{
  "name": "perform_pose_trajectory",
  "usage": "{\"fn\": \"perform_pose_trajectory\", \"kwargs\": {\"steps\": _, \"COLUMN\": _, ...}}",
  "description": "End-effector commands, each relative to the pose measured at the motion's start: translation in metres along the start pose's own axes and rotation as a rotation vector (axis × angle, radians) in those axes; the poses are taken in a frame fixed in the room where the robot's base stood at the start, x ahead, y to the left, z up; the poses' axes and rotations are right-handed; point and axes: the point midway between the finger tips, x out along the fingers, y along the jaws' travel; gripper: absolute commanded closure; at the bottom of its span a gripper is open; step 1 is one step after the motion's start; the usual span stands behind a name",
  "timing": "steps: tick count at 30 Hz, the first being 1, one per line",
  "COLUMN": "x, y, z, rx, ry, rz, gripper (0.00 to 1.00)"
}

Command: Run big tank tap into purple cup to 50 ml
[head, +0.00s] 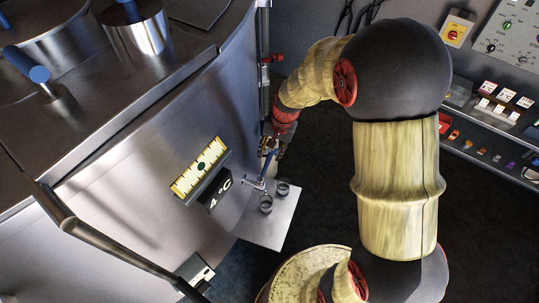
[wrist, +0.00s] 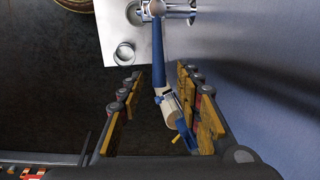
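The big steel tank (head: 150,140) fills the left of the head view. Its tap (head: 258,184) is low on the right side, above a pale shelf. In the wrist view the tap's blue lever (wrist: 158,45) stands between the two fingers of my gripper (wrist: 163,75), nearer the right finger; the fingers are apart. My gripper (head: 270,148) is just above the tap in the head view. Two small grey-looking cups stand on the shelf: one cup (head: 266,205) near the spout, another cup (head: 283,188) beside it. Neither looks clearly purple. Their contents cannot be made out.
The pale shelf (wrist: 112,25) carries both cups; one cup (wrist: 124,54) shows whole in the wrist view. A rack of small coloured items (head: 490,140) stands at the right. Dark floor lies between.

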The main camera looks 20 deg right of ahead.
Motion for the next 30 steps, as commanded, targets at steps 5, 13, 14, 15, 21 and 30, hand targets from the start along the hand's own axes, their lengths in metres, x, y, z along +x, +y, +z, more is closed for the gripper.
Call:
{"fn": "perform_pose_trajectory", "kwargs": {"steps": 5, "x": 0.023, "y": 0.000, "z": 0.000, "rx": -0.001, "ry": 0.000, "rz": 0.001, "gripper": 0.65}}
{"fn": "perform_pose_trajectory", "kwargs": {"steps": 13, "x": 0.033, "y": 0.000, "z": 0.000, "rx": -0.001, "ry": 0.002, "rz": -0.001, "gripper": 0.65}}
{"fn": "perform_pose_trajectory", "kwargs": {"steps": 14, "x": 0.033, "y": 0.000, "z": 0.000, "rx": -0.001, "ry": 0.002, "rz": -0.001, "gripper": 0.65}}
{"fn": "perform_pose_trajectory", "kwargs": {"steps": 15, "x": 0.033, "y": 0.000, "z": 0.000, "rx": -0.001, "ry": 0.002, "rz": -0.001, "gripper": 0.65}}
{"fn": "perform_pose_trajectory", "kwargs": {"steps": 21, "x": 0.033, "y": 0.000, "z": 0.000, "rx": -0.001, "ry": 0.002, "rz": 0.000, "gripper": 0.72}}
{"fn": "perform_pose_trajectory", "kwargs": {"steps": 30, "x": 0.033, "y": 0.000, "z": 0.000, "rx": -0.002, "ry": 0.002, "rz": 0.000, "gripper": 0.89}}
